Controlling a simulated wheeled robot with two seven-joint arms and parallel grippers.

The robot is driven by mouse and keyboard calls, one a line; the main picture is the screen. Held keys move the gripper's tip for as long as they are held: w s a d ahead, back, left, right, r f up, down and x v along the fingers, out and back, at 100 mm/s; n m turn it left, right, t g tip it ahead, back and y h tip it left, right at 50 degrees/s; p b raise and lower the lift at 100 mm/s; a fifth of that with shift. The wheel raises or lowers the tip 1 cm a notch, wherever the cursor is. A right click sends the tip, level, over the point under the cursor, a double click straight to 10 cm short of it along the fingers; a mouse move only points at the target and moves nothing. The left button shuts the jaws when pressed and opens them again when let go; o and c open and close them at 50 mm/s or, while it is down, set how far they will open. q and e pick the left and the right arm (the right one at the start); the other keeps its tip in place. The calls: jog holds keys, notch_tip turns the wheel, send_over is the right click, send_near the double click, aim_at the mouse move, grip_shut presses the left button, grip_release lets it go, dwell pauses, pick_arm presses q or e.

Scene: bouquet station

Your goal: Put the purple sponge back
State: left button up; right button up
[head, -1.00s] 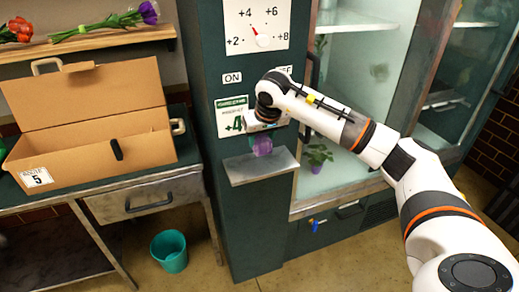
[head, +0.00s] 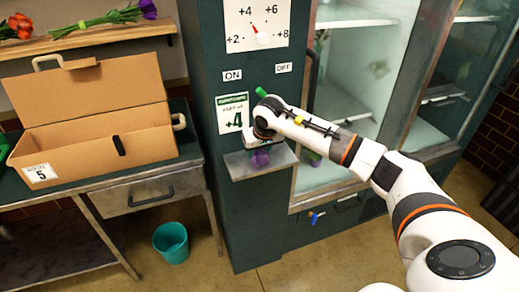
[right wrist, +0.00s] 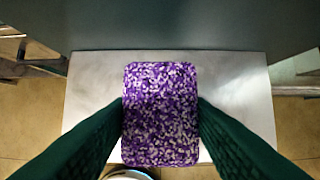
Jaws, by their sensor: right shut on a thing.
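The purple sponge (head: 260,159) is speckled purple and white. My right gripper (head: 263,146) is shut on it, low against the dark green cabinet column. A small metal shelf (head: 237,165) juts from the column at the sponge. It also shows behind the sponge in the right wrist view (right wrist: 95,80). I cannot tell whether the sponge touches the shelf. My left gripper is not clearly in view.
A green-handled lever (head: 262,93) sits between the ON and OFF labels, just above my right wrist. A +4 card (head: 232,113) is left of the gripper. The glass-doored cabinet is to the right, a cardboard box (head: 90,137) to the left, and a teal bin (head: 171,242) below.

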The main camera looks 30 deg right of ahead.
jog(key=o, duration=1)
jog(key=shift+f, duration=0.1)
jog(key=shift+r, duration=0.2)
jog(key=b+v, duration=0.1)
jog(key=v, duration=1.1)
jog(key=shift+s+b, duration=0.1)
jog(key=shift+b, duration=0.3)
jog(key=shift+f, duration=0.1)
